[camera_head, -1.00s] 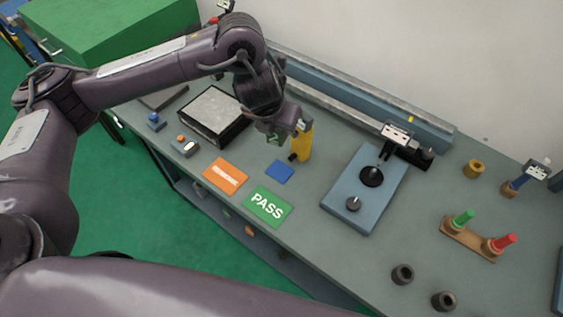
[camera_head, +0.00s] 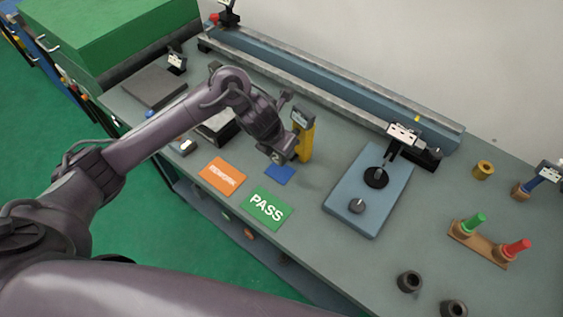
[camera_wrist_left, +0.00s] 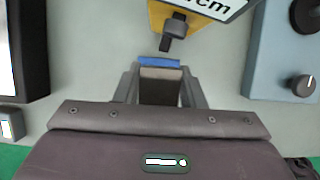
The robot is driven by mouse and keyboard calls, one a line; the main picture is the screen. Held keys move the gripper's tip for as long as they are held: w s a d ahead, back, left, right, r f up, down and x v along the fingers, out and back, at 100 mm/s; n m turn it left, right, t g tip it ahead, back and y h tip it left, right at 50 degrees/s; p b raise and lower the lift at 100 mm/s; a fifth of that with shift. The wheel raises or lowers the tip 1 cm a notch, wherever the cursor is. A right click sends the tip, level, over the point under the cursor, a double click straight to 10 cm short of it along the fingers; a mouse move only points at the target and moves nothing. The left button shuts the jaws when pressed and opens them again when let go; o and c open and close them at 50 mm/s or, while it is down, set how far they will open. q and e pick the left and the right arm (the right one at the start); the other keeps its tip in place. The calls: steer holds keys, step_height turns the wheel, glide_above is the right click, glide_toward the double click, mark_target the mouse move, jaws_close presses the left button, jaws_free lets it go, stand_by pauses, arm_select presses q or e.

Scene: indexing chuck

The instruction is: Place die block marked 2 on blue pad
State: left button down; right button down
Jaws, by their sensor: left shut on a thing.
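The die block (camera_head: 276,157), a grey block with a 2 on its face, is between the fingers of my left gripper (camera_head: 279,150), which is shut on it. In the left wrist view the block (camera_wrist_left: 160,88) shows between the two fingers (camera_wrist_left: 160,92). The blue pad (camera_head: 280,175) lies flat on the bench just below the block, its far part covered by gripper and block. In the wrist view only a strip of the pad (camera_wrist_left: 160,63) shows beyond the block. I cannot tell whether the block touches the pad. My right gripper is not in view.
A yellow post (camera_head: 305,140) stands close behind and right of the left gripper. An orange REWORK card (camera_head: 222,172) and a green PASS card (camera_head: 265,208) lie in front. A blue fixture plate (camera_head: 345,215) is to the right. A black-sided box (camera_head: 215,130) is left.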

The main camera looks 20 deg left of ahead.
mark_target(275, 152)
arm_select(q)
step_height(275, 152, down, 2)
steer(key=shift+f, duration=0.1)
step_height(275, 152, down, 4)
steer(key=shift+r, duration=0.15)
steer(key=c, duration=0.9)
jaws_free()
steer(key=p+v, duration=0.1)
steer(key=v, duration=1)
steer(key=shift+r, duration=0.15)
steer(key=shift+s+r, duration=0.25)
steer(key=shift+r, duration=0.05)
